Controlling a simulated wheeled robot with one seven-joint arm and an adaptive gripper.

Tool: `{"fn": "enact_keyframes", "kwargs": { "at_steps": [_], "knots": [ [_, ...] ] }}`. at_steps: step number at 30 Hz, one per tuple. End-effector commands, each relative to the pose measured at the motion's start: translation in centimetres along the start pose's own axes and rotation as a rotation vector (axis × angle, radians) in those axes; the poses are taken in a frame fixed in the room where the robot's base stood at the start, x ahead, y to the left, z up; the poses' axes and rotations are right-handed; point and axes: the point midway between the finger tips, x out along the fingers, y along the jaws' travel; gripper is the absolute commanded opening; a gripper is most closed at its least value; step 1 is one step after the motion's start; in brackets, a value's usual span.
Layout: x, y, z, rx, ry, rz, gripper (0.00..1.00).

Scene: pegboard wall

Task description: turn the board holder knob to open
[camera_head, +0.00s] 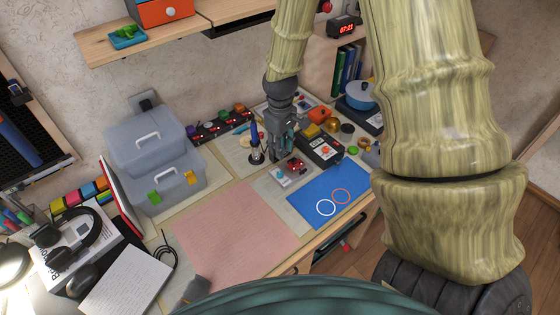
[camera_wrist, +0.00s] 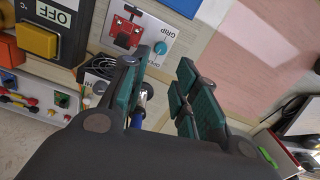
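The board holder is a light plate with lettering, including "GRIP", and a red clamp (camera_wrist: 127,34) beside it. Its small blue-grey knob (camera_wrist: 160,48) shows at the top of the wrist view, just beyond the fingertips. In the head view the light plate (camera_head: 279,178) and the red clamp (camera_head: 297,165) lie on the bench. My gripper (camera_head: 281,155) is just behind them, pointing down. In the wrist view my gripper (camera_wrist: 167,75) has its teal-padded fingers apart, and it is not around the knob. A blue-handled tool (camera_wrist: 139,118) shows partly behind the near finger; I cannot tell its distance.
A soldering iron stand (camera_head: 256,148) is just left of my gripper. A black box with a yellow button (camera_wrist: 36,40), marked "OFF", is near the holder. A blue mat (camera_head: 328,194) lies in front right, a clear pink mat (camera_head: 235,229) in front left.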

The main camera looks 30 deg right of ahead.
Motion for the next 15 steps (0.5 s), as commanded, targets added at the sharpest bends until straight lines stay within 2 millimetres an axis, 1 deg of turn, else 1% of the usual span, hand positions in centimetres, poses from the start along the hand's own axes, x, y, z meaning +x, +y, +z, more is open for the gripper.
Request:
{"fn": "enact_keyframes", "kwargs": {
  "at_steps": [1,5,9,12,15],
  "knots": [
    [0.79,0.07,0.13,0.055,-0.007,0.005,0.30],
    [1.29,0.06,0.36,0.242,-0.016,0.007,0.30],
    [1.43,-0.01,0.27,0.428,-0.010,0.005,0.30],
    [1.36,-0.05,0.13,0.530,-0.002,0.001,0.30],
    [1.26,-0.11,-0.04,0.595,0.006,-0.003,0.30]
  ]
}}
